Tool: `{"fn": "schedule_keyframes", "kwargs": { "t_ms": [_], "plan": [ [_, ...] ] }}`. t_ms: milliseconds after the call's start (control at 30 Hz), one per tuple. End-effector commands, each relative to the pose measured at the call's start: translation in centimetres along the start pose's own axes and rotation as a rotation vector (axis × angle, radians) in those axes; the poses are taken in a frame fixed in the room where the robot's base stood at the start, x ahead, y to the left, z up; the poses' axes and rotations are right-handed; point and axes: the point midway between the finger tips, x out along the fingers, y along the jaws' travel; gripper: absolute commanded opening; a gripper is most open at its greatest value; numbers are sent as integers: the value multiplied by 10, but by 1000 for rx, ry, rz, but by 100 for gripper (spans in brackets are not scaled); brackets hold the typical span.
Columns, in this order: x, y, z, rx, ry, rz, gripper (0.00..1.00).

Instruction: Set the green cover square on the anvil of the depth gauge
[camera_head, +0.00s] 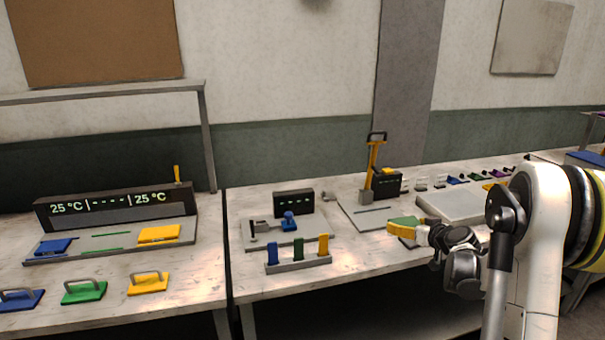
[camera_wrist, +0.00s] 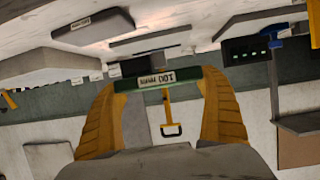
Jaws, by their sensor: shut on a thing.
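My gripper (camera_head: 398,231) has yellow fingers and is over the front of the middle table, right of centre. It is shut on the green cover (camera_head: 406,221), which lies roughly flat. In the wrist view the green cover (camera_wrist: 128,85) spans between the fingers, edge on, with a white label. What seems to be the depth gauge is a grey base (camera_head: 258,241) with a dark display (camera_head: 293,202) and a blue-topped part (camera_head: 289,221), left of my gripper. The display reads dashes. The cover is well apart from it. I cannot make out the anvil clearly.
A rack (camera_head: 300,265) of blue, green and yellow upright pieces stands in front of the gauge. A yellow-handled press (camera_head: 372,170) stands behind, between gauge and gripper. A pale block (camera_head: 452,206) lies behind my gripper. The left table holds handled plates (camera_head: 84,292).

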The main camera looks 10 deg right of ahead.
Motion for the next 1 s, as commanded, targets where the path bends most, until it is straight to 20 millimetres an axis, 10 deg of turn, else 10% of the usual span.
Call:
{"fn": "schedule_keyframes", "kwargs": {
  "t_ms": [167, 700, 1000],
  "plan": [
    [-7, -29, -6, -10, 0, -24, 56],
    [-136, -283, -5, -107, -1, -256, 56],
    [-168, -319, 6, -123, 0, -297, 56]
  ]
}}
